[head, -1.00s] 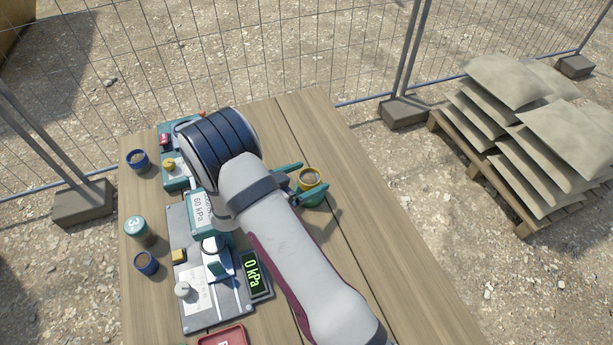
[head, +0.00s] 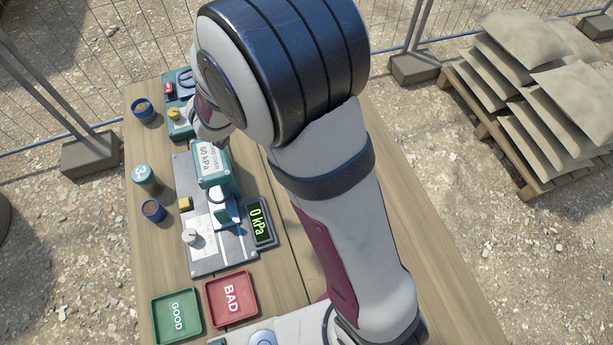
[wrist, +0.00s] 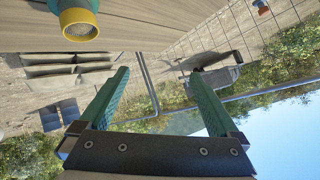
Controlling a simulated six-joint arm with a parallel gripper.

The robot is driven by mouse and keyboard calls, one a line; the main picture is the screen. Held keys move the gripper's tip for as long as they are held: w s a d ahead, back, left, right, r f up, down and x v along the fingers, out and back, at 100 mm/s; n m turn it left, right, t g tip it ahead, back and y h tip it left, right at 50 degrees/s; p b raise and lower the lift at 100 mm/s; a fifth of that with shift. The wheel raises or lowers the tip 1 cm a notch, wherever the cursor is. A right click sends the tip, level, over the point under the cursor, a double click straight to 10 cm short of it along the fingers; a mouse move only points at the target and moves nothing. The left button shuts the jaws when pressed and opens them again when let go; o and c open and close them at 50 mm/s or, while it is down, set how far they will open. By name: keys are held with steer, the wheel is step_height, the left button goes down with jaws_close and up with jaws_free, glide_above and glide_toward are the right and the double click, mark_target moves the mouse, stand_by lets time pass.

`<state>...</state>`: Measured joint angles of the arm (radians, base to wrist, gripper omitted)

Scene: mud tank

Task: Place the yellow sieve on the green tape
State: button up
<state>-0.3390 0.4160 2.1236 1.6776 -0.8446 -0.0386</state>
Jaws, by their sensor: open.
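The yellow sieve (wrist: 80,15) shows at the top left of the wrist view, its round yellow rim around a grey-brown face. A teal-green part (wrist: 80,4) meets it at the picture's top edge. I cannot tell whether that part is the green tape. My gripper (wrist: 160,82) is open and empty, with its two green fingers spread apart. The sieve is outside the fingers and apart from them. In the head view my arm hides the gripper, the sieve and the spot where the sieve stood.
A green GOOD tray (head: 178,315) and a red BAD tray (head: 231,298) lie at the table's front. A pressure device (head: 215,165) and its 0 kPa display (head: 259,221) stand mid-table. Small blue cups (head: 153,210) and a teal tin (head: 144,176) line the left. Wire fencing surrounds the table.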

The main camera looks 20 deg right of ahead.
steer(key=s+a+r+n+y, duration=0.5)
steer(key=s+a+r+y, duration=0.15)
steer(key=a+y, duration=0.2)
steer(key=s+d+f+g, duration=0.1)
steer(key=s+d+g, duration=0.1)
steer(key=s, duration=0.7)
steer(key=s+d+n+g, duration=0.1)
steer(key=s+g, duration=0.3)
steer(key=s, duration=0.5)
steer(key=s+d+f+n+g, duration=0.1)
steer(key=s+d+g, duration=0.1)
steer(key=s, duration=0.7)
steer(key=shift+s+d+f+g, duration=0.15)
steer(key=shift+d+f+g, duration=0.2)
steer(key=shift+g, duration=0.35)
steer(key=shift+h, duration=0.25)
